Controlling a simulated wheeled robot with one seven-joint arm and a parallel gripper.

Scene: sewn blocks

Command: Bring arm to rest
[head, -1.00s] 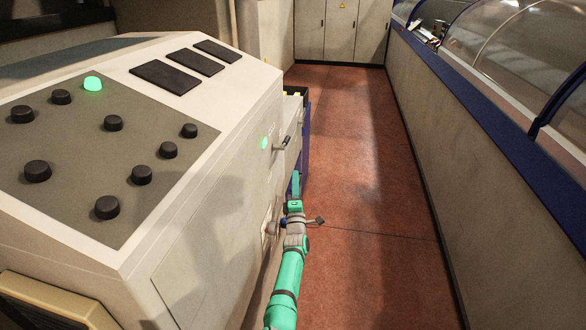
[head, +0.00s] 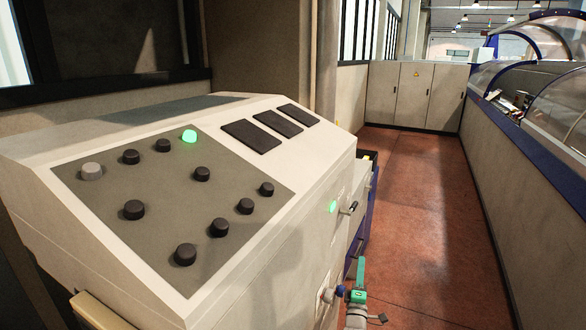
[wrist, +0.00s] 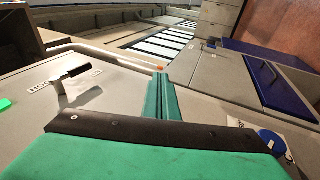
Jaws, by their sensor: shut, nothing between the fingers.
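My gripper (head: 361,268) is low in the head view, right beside the side of the white machine cabinet (head: 255,190). My arm comes up from the bottom edge. In the wrist view the teal fingers (wrist: 164,97) lie together, shut and empty. The cabinet's side panel fills much of the wrist view, with a black-ended lever handle (wrist: 70,75) at left and a blue knob (wrist: 270,141) at lower right. Whether the gripper touches the cabinet, I cannot tell.
The cabinet top has a grey panel with several black knobs and a lit green button (head: 189,136). A reddish floor aisle (head: 420,200) is clear to the right. A long low wall with curved glass covers (head: 556,97) bounds it. Grey lockers (head: 413,95) stand at the end.

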